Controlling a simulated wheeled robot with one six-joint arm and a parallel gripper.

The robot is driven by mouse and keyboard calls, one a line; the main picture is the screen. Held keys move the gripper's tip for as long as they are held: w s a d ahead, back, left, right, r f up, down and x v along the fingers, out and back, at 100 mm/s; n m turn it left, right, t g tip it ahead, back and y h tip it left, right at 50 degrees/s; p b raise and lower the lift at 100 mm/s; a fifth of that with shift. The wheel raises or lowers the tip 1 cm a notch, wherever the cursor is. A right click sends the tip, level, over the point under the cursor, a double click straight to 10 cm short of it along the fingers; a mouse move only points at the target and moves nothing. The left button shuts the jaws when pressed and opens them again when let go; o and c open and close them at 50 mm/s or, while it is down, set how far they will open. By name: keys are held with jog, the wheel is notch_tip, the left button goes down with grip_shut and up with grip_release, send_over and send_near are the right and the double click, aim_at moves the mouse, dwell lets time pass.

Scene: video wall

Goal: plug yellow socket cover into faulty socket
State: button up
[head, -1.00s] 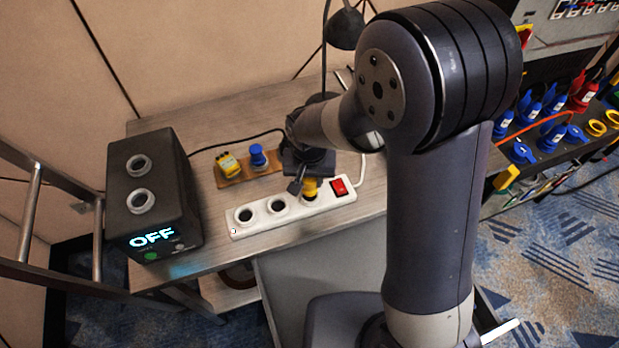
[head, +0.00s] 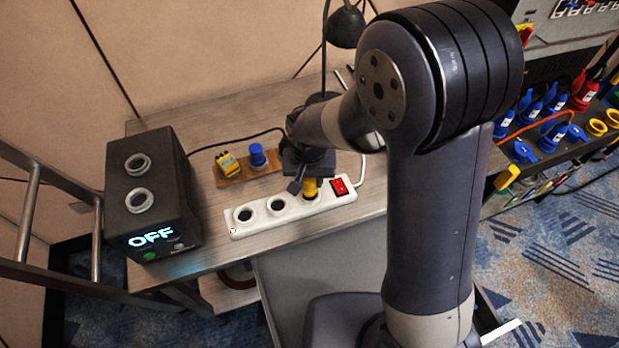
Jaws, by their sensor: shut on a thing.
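A white power strip (head: 256,227) lies on the table with round sockets in a row and a red switch (head: 339,187) at its right end. A yellow cover (head: 310,190) stands upright at the socket nearest the switch. My gripper (head: 308,177) is over that cover and shut on it, with the arm reaching in from the right. The gripper's fingers are mostly hidden by the wrist. Whether the cover is fully seated in the socket is not clear. The left socket (head: 244,215) and middle socket (head: 277,205) are uncovered.
A black box (head: 150,200) reading OFF stands at left. A lamp (head: 345,27) rises behind. Blue and red connectors (head: 549,120) fill a rack at right.

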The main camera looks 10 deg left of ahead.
jog(key=shift+f+b, duration=0.75)
jog(key=shift+f, duration=0.15)
dwell(0.4)
jog(key=o, duration=1.6)
jog(key=shift+c, duration=0.2)
jog(key=shift+r+p, duration=2.15)
jog(key=shift+r, duration=0.9)
